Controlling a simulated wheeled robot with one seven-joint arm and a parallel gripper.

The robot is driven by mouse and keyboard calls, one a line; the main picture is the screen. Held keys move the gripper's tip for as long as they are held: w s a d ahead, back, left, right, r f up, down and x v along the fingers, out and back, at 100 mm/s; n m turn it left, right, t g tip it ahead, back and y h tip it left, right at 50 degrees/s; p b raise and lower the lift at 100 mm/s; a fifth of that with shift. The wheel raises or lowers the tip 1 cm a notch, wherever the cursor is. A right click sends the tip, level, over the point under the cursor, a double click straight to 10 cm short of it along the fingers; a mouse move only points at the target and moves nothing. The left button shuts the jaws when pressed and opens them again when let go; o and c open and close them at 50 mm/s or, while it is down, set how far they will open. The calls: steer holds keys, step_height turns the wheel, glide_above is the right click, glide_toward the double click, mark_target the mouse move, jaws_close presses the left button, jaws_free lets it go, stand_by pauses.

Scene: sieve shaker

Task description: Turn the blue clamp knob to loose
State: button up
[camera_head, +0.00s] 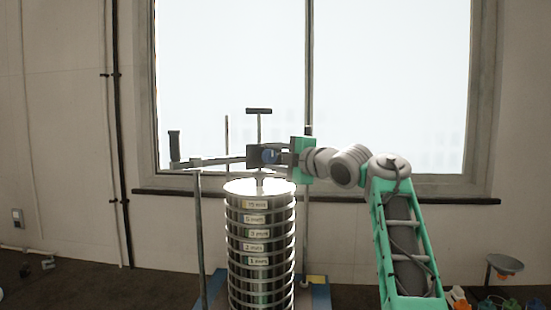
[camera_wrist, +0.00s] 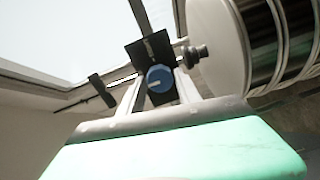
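The blue clamp knob (camera_head: 269,156) sits on a dark clamp block (camera_head: 254,151) above the sieve stack (camera_head: 260,235). In the wrist view the knob (camera_wrist: 160,78) faces the camera, with a pale pointer line running toward the left. My gripper (camera_head: 284,157) has come in from the right and is level with the knob. In the wrist view my gripper (camera_wrist: 160,84) shows two pale fingers, one on each side of the knob. They are apart, with a gap visible at the left finger. I cannot tell whether the right finger touches the knob.
A bar (camera_head: 215,161) runs left from the clamp block to a dark upright handle (camera_head: 174,146). A T-shaped handle (camera_head: 259,111) rises above the block. Support posts (camera_head: 202,240) flank the stack. A funnel-like dish (camera_head: 504,264) stands at far right.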

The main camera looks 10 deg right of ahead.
steer(key=o, duration=0.3)
steer(key=b+v, duration=0.2)
steer(key=v, duration=0.6)
steer(key=shift+b, duration=0.35)
